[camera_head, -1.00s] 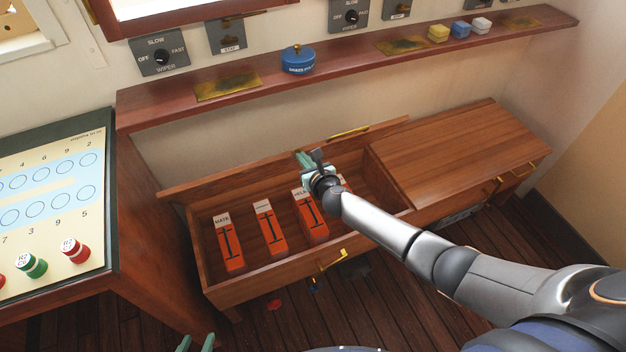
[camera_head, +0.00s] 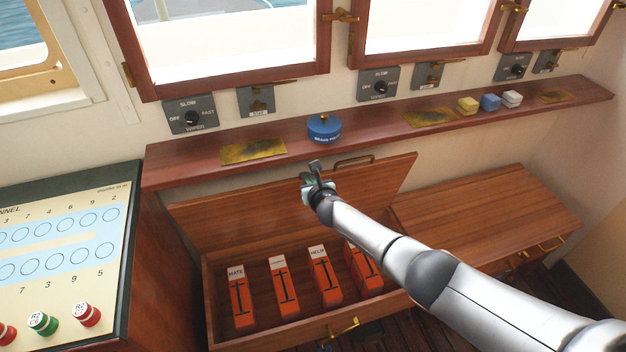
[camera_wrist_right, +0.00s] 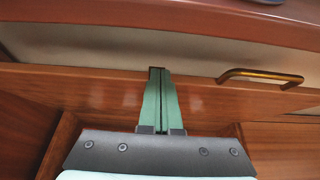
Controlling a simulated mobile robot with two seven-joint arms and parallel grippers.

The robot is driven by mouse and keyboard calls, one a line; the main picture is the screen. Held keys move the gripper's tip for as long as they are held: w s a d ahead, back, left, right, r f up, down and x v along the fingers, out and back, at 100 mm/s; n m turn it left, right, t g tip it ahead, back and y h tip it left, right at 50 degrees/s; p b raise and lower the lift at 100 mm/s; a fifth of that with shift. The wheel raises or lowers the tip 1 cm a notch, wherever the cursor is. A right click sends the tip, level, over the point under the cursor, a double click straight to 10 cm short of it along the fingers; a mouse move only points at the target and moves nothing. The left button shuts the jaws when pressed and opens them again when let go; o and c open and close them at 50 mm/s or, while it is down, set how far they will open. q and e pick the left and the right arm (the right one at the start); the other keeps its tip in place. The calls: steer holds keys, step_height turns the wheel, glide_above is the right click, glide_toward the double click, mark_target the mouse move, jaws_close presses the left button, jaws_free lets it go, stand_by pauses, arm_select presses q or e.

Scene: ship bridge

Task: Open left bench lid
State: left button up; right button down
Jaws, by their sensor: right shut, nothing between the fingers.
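The left bench lid (camera_head: 290,200) is a wide brown wooden panel. It stands raised at the back of the open left bench (camera_head: 212,275), its inner face toward me. Its brass handle (camera_head: 353,160) shows above its top edge, also in the right wrist view (camera_wrist_right: 262,75). My right gripper (camera_head: 308,181) is in front of the lid's upper part, left of the handle. In the right wrist view its green fingers (camera_wrist_right: 161,85) are shut and empty, tips by the lid's upper edge. I cannot tell whether they touch it. My left gripper is out of view.
Several orange boxes, one marked MATE (camera_head: 240,300), stand in the bench. The right bench lid (camera_head: 490,215) is closed. A red-brown shelf (camera_head: 375,130) runs above the lid, carrying a blue round container (camera_head: 324,129). A button panel (camera_head: 70,240) stands at the left.

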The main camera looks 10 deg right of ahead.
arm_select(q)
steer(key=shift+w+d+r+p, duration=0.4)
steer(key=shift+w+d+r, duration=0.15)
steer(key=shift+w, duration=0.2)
arm_select(e)
steer(key=shift+w+a+r+g, duration=0.1)
steer(key=shift+w+r+g, duration=0.1)
steer(key=shift+w, duration=0.4)
steer(key=shift+w+r+g, duration=0.1)
steer(key=shift+w+g, duration=0.1)
steer(key=shift+w, duration=0.35)
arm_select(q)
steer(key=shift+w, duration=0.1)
